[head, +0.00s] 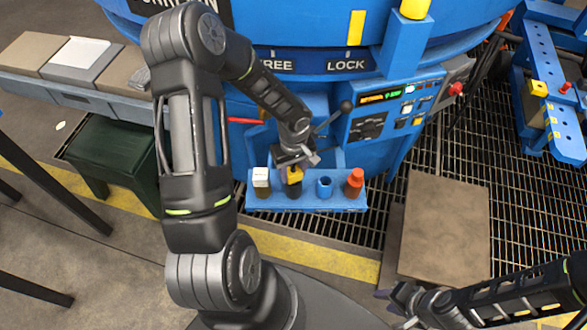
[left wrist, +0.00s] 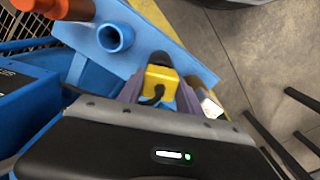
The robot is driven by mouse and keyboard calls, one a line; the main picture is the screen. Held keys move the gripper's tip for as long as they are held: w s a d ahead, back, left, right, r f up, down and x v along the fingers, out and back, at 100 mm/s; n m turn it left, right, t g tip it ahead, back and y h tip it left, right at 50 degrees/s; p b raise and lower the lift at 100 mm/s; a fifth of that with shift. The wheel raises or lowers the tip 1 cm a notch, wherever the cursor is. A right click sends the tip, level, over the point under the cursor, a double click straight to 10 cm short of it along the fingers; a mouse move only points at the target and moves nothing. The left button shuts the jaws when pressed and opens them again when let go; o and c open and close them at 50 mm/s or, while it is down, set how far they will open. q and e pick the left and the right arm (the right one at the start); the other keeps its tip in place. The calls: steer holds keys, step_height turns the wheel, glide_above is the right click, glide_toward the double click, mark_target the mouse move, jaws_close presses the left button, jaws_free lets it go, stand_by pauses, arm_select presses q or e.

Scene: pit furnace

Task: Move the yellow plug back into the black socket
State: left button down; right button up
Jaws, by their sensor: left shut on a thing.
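The yellow plug (head: 294,175) is at the top of the black socket (head: 293,191) on the blue shelf; I cannot tell how deep it sits. My left gripper (head: 291,166) is above the shelf and shut on the yellow plug. In the left wrist view the yellow plug (left wrist: 161,80) is between the two fingers (left wrist: 160,93), with a dark cable loop on it. The dark rim of the black socket (left wrist: 160,57) shows just beyond, partly hidden by the plug. My right gripper (head: 395,306) is low at the right, fingers apart, apparently empty.
The blue shelf (head: 308,204) also bears a white plug (head: 261,177) on the left, an empty blue socket (head: 325,187) and a red plug (head: 355,178). A control panel (head: 395,103) and a black-knobbed lever (head: 345,106) stand close behind. A brown plate (head: 446,228) lies on the grating.

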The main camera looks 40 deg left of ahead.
arm_select(q)
steer(key=shift+f, duration=0.25)
stand_by(0.6)
steer(key=shift+d+b, duration=0.1)
steer(key=shift+b, duration=0.55)
stand_by(0.7)
steer(key=shift+f+b, duration=0.55)
steer(key=shift+b, duration=0.05)
steer(key=c, duration=1.1)
jaws_free()
steer(key=shift+r, duration=0.15)
steer(key=shift+r+p, duration=3.6)
steer(key=shift+r, duration=1.8)
